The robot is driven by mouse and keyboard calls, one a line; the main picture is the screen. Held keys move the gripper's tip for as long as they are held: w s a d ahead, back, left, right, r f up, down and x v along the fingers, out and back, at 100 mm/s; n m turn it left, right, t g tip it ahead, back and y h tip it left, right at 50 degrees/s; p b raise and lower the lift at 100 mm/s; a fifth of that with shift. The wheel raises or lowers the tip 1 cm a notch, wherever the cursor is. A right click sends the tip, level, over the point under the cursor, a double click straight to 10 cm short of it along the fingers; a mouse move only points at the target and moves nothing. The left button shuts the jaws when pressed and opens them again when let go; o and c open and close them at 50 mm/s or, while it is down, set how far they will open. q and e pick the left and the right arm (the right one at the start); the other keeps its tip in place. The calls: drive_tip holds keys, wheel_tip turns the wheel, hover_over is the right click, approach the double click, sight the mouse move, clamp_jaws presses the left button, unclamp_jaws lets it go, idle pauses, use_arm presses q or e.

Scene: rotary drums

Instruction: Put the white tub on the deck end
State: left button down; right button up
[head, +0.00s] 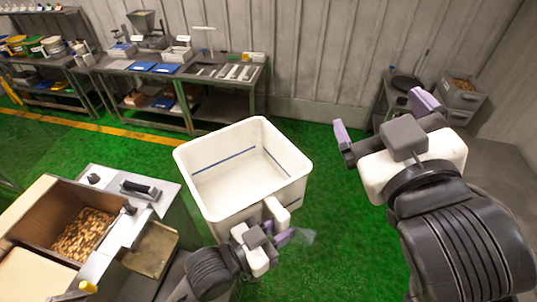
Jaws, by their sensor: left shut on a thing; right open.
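The white tub (220,207) is a large open box with blue lines inside, and it looks empty. It is in the middle of the head view, held above the green floor and slightly tilted. My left gripper (284,236) is at its near side, shut on the tub by a white block-like grip that sticks out there. My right gripper (384,118) is open and empty, to the right of the tub and apart from it. I cannot tell which surface is the deck end.
A machine (150,186) with a bin of brown pieces (84,234) stands at the lower left. Workbenches (188,78) line the back wall. A small cart (393,100) and a grey crate (464,97) stand at the right back. Green floor (335,210) is clear between.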

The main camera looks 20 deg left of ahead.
drive_tip(key=s+a+r+n+g+y, duration=0.25)
drive_tip(key=a+r+n, duration=0.35)
drive_tip(key=a+r, duration=0.3)
drive_tip(key=m+g+h, duration=0.9)
drive_tip(key=m+g, duration=0.6)
drive_tip(key=m, duration=0.8)
hover_over(268, 203)
wheel_tip(268, 203, down, 19)
drive_tip(key=shift+t, duration=0.25)
wheel_tip(268, 203, down, 12)
drive_tip(key=shift+f, duration=0.1)
